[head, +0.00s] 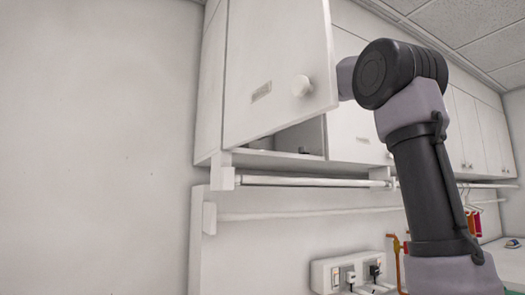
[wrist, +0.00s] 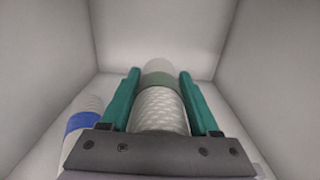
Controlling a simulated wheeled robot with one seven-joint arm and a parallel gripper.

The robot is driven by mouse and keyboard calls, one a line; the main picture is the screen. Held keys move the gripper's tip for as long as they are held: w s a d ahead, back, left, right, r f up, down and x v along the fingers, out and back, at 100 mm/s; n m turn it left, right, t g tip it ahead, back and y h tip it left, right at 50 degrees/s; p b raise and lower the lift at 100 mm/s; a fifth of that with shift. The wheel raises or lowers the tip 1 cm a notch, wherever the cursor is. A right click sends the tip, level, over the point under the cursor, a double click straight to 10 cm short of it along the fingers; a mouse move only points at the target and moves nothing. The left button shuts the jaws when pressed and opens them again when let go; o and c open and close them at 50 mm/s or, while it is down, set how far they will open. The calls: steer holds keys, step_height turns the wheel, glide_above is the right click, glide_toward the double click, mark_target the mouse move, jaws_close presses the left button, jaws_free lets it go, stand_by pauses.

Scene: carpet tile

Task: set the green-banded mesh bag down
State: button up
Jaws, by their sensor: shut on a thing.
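The green-banded mesh bag (wrist: 160,108) shows in the wrist view as a pale woven roll with a dull green band near its far end. My gripper (wrist: 159,76) has its two teal fingers along the bag's left and right sides and is shut on it. The bag and fingers are inside a pale box-like space, a cupboard compartment. I cannot tell whether the bag touches the compartment's floor. In the head view the open cupboard door (head: 275,65) hides my gripper and the bag.
A pale thing with a blue band (wrist: 84,121) stands close to the left of my gripper. The compartment's side walls and back wall (wrist: 160,35) enclose the space. Below the wall cupboards are a rail (head: 300,182) and a socket strip (head: 350,268).

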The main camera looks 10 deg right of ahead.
steer(key=shift+f, duration=3.6)
steer(key=o, duration=1.4)
steer(key=shift+f, duration=0.15)
steer(key=shift+c, duration=0.2)
